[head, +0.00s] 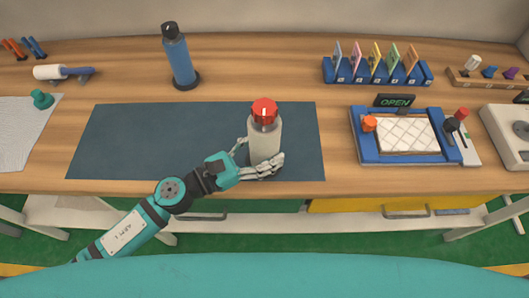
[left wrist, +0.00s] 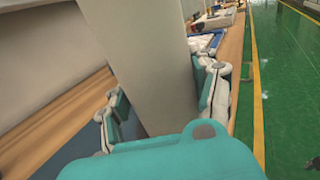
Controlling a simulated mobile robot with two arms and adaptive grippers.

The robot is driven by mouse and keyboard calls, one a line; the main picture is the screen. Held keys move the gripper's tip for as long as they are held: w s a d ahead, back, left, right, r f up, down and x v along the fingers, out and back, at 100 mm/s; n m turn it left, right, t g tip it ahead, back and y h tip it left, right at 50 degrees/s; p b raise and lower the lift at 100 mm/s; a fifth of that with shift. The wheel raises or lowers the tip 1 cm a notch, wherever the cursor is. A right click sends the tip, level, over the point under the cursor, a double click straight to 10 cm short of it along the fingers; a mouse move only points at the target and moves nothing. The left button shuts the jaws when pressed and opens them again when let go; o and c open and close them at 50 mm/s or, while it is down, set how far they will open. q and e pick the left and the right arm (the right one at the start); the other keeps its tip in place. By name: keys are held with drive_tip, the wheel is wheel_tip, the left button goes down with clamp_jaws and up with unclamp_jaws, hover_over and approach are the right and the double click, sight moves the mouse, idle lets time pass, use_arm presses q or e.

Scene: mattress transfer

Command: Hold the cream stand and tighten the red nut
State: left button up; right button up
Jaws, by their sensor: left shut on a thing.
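The cream stand (head: 264,146) stands upright on the dark blue mat (head: 150,140), near the mat's right end. The red nut (head: 264,110) sits on top of the stand. My left gripper (head: 262,166) is shut around the lower part of the stand, one finger in front and one at its left side. In the left wrist view the stand (left wrist: 150,60) rises between my two fingers (left wrist: 160,115); the red nut is out of that view. My right gripper is not in view.
A blue bottle-like object (head: 178,60) stands behind the mat. A blue tray (head: 365,152) with a white quilted pad and an OPEN sign is to the right. A blue rack (head: 375,77) of coloured cards stands behind it. The mat's left half is clear.

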use_arm(q)
drive_tip(key=w+b, duration=0.2)
drive_tip(key=w, duration=0.8)
drive_tip(key=shift+w+r, duration=0.15)
drive_tip(key=shift+w, duration=0.1)
idle(0.8)
drive_tip(key=shift+f+b, duration=2.45)
drive_tip(key=shift+b, duration=0.05)
drive_tip(key=shift+r, duration=0.1)
